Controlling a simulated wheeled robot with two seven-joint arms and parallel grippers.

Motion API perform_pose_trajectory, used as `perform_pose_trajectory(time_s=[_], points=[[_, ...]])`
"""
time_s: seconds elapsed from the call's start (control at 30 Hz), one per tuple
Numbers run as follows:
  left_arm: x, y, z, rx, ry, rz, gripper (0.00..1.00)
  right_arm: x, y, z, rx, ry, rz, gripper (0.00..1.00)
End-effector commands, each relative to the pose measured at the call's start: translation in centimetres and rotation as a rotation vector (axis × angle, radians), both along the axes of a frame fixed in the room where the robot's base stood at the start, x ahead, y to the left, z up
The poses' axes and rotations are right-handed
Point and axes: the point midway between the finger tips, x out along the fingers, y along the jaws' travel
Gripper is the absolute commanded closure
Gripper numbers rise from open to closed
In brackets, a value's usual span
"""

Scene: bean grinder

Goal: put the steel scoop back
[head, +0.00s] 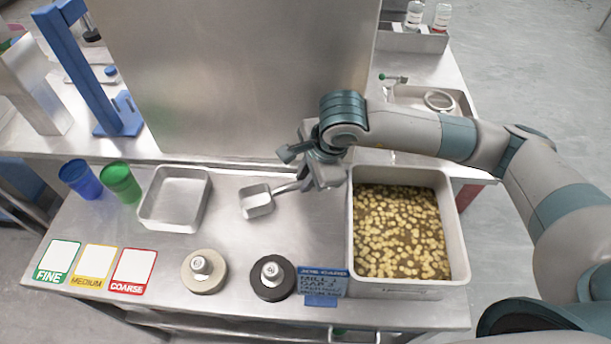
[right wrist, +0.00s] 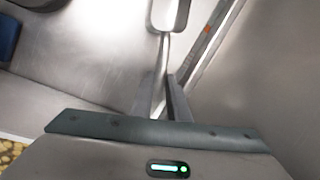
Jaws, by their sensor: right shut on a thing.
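The steel scoop (head: 257,201) has a square bowl and a handle that points right, toward my right gripper (head: 311,174). My right gripper is shut on the scoop's handle, left of the bean bin. The bowl hangs over the steel bench, and I cannot tell whether it touches the top. In the right wrist view the handle runs between the two fingers (right wrist: 163,100), with part of the scoop's bowl (right wrist: 178,12) at the top edge. My left gripper is not in view.
The deep bin of beans (head: 402,290) stands to the right. An empty steel tray (head: 146,212), a green cup (head: 121,182) and a blue cup (head: 80,178) stand left. A pale disc (head: 204,275), a black disc (head: 272,282) and a job card (head: 322,285) line the front. A tall steel panel (head: 235,80) rises behind.

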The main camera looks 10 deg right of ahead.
Motion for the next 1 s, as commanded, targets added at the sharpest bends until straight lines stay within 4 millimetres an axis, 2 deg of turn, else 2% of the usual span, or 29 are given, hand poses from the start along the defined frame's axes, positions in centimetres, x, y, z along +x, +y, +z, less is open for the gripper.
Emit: perform_pose_trajectory(time_s=[0.03, 0.1, 0.57, 0.77, 1.0], points=[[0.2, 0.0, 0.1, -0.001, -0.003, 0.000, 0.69, 0.0, 0.0, 0.0, 0.000, 0.000, 0.000, 0.78], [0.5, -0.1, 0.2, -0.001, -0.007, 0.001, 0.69, 0.0, 0.0, 0.0, 0.000, 0.000, 0.000, 0.67], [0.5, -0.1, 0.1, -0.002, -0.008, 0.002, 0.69, -0.1, -0.1, 0.7, 0.002, -0.002, 0.001, 0.67], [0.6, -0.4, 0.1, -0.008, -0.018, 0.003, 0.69, -0.7, -0.5, 2.7, 0.002, -0.005, 0.001, 0.67], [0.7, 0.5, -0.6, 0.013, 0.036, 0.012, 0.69, -1.8, -1.2, 6.6, 0.001, -0.006, 0.002, 0.67]])
